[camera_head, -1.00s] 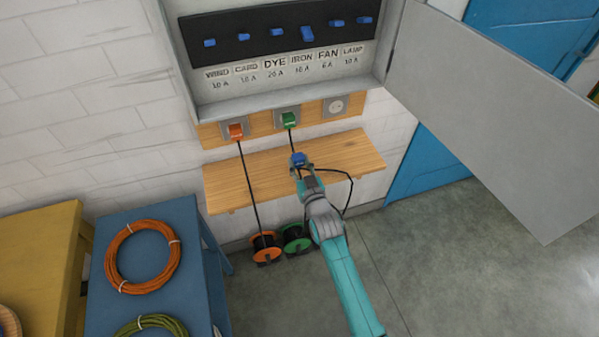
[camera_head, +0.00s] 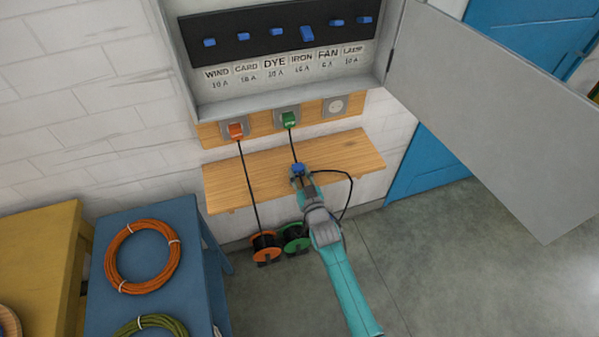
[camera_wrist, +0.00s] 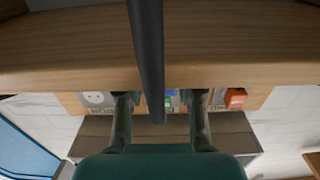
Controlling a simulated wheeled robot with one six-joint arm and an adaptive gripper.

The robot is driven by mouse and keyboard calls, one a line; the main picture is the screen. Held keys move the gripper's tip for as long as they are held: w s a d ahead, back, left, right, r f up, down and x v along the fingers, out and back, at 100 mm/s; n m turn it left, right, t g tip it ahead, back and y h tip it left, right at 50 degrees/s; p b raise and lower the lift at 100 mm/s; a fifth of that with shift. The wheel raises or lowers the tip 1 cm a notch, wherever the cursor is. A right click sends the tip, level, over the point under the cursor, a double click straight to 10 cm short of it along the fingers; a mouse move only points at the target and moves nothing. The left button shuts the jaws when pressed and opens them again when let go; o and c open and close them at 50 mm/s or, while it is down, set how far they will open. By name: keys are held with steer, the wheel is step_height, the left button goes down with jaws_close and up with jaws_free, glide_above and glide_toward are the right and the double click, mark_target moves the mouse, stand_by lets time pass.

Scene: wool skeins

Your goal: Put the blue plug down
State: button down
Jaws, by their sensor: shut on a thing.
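The blue plug (camera_head: 298,168) is at the tip of my gripper (camera_head: 298,175) in the head view, over the middle of the wooden shelf (camera_head: 235,179). My gripper is shut on it. I cannot tell whether the plug touches the shelf. A black cable loops from the plug's area to the right and down. In the wrist view the fingers of my gripper (camera_wrist: 160,100) stand on both sides of a thick black cable (camera_wrist: 146,50). The cable and gripper hide most of the plug there; a small blue patch shows between the fingers.
An orange plug (camera_head: 236,131) and a green plug (camera_head: 289,120) sit in the wall sockets; the right socket (camera_head: 336,106) is empty. Cable reels (camera_head: 265,247) stand below the shelf. The shelf's right part is clear. An open cabinet door (camera_head: 500,110) juts out at right.

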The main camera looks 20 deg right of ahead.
steer(key=shift+f, duration=0.2)
steer(key=c, duration=0.7)
jaws_free()
steer(key=shift+c, duration=0.2)
steer(key=shift+r, duration=0.15)
steer(key=shift+r, duration=0.5)
steer(key=s, duration=1.2)
